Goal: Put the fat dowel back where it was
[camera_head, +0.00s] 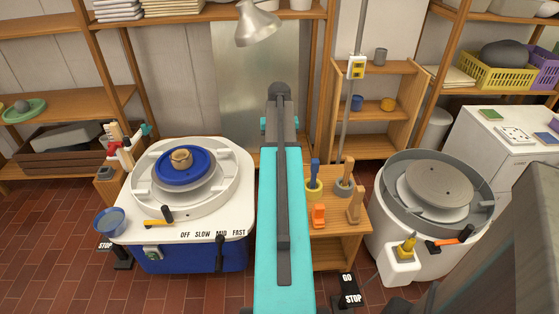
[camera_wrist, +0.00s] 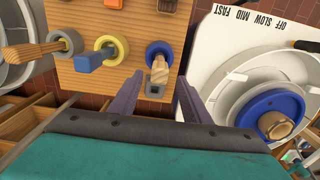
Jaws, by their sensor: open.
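Wooden pieces stand in ring holders on a small wooden table. In the wrist view a thick wooden stick (camera_wrist: 22,53) stands in a grey ring (camera_wrist: 65,42); it also shows in the head view (camera_head: 347,172). A pale wooden piece (camera_wrist: 159,70) with a grey square end (camera_wrist: 154,91) stands in a blue ring (camera_wrist: 158,48). I cannot tell for sure which is the fat dowel. My gripper (camera_wrist: 160,80) is open, its purple fingers on either side of the pale piece in view; I cannot tell how far above it. The head view hides the blue ring behind my arm.
A yellow ring (camera_head: 314,190) holds a blue-handled tool. An orange block (camera_head: 319,215) and a wooden block (camera_head: 355,206) stand near the table's front. Potter's wheels stand left (camera_head: 222,221) and right (camera_head: 387,232); the left one carries a small pot (camera_head: 180,158).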

